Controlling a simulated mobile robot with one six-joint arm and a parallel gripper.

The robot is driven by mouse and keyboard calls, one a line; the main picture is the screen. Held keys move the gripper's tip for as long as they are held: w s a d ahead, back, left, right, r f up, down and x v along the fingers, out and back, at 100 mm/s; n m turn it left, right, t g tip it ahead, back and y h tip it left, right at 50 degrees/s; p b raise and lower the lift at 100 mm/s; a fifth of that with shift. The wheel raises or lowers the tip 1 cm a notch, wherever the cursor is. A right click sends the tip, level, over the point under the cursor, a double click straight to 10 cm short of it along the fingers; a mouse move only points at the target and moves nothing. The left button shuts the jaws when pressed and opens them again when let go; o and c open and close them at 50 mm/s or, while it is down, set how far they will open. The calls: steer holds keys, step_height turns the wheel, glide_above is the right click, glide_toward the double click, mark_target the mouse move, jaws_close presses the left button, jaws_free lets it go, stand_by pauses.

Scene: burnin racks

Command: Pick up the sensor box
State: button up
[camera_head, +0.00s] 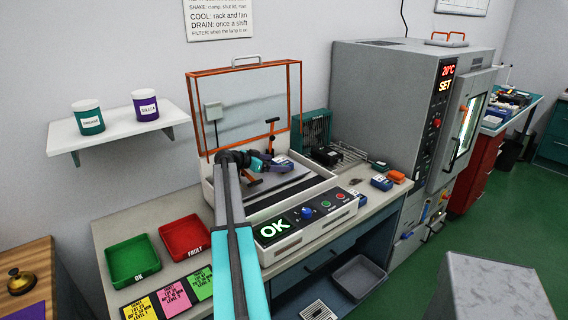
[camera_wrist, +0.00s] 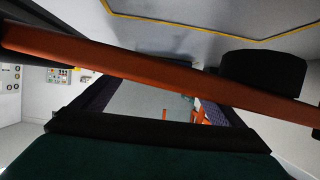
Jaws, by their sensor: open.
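A small blue box with a pale label (camera_head: 284,163), which may be the sensor box, lies on the plate inside the open shaker (camera_head: 292,242), partly hidden by my gripper. My gripper (camera_head: 268,165) is over the shaker's plate, next to this box and an orange-handled clamp (camera_head: 271,124). In the wrist view my open gripper (camera_wrist: 158,103) has grey plate showing between its dark jaws. A blue-and-white patch (camera_wrist: 213,113) and orange parts show near the right jaw. An orange bar (camera_wrist: 150,70) crosses close in front of the camera. I see nothing held.
The shaker's orange-framed clear lid (camera_head: 245,71) stands raised behind. Its panel reads OK. Green (camera_head: 124,257) and red (camera_head: 187,238) trays stand left. Small blue (camera_head: 381,183) and orange (camera_head: 396,177) boxes lie right, before a grey oven (camera_head: 385,100). A shelf (camera_head: 118,131) hangs left.

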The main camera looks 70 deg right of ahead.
mark_target(279, 162)
steer(key=shift+p+x, duration=0.45)
steer(key=shift+x, duration=1.05)
steer(key=shift+r, duration=0.1)
steer(key=c, duration=1.3)
